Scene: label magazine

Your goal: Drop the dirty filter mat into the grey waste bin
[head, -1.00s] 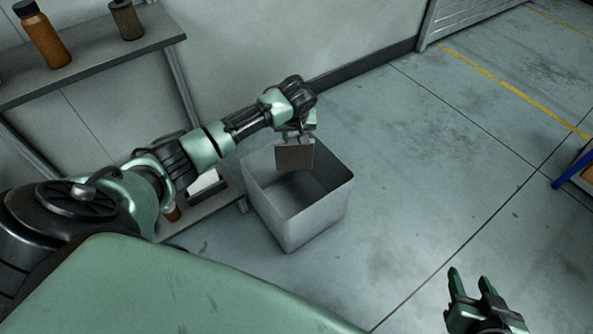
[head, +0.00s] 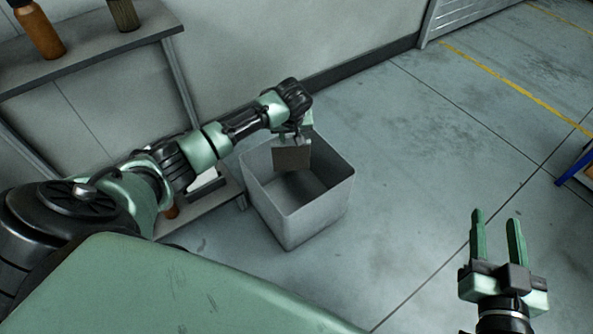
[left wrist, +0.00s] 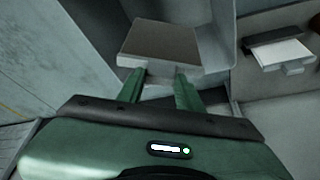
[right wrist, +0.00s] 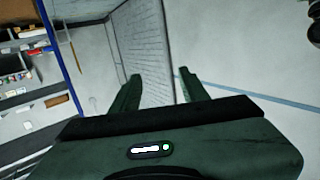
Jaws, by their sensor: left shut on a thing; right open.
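The dirty filter mat (head: 291,159) is a flat brown-grey square hanging from my left gripper (head: 292,143). The gripper is shut on its upper edge. In the left wrist view the mat (left wrist: 160,45) stands out beyond the fingertips (left wrist: 160,78). The grey waste bin (head: 300,215) is an open square box on the floor. In the head view the mat shows over the bin's opening, towards its back left; its exact height over the rim is hard to tell. The bin's inside looks empty where visible. My right gripper (head: 498,240) is open and empty over the floor.
A shelf (head: 95,50) with an orange bottle (head: 40,32) and a dark jar (head: 124,14) stands at the left. A lower shelf (head: 205,212) lies left of the bin. A blue-legged rack (head: 575,168) is at the right edge. The floor right of the bin is clear.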

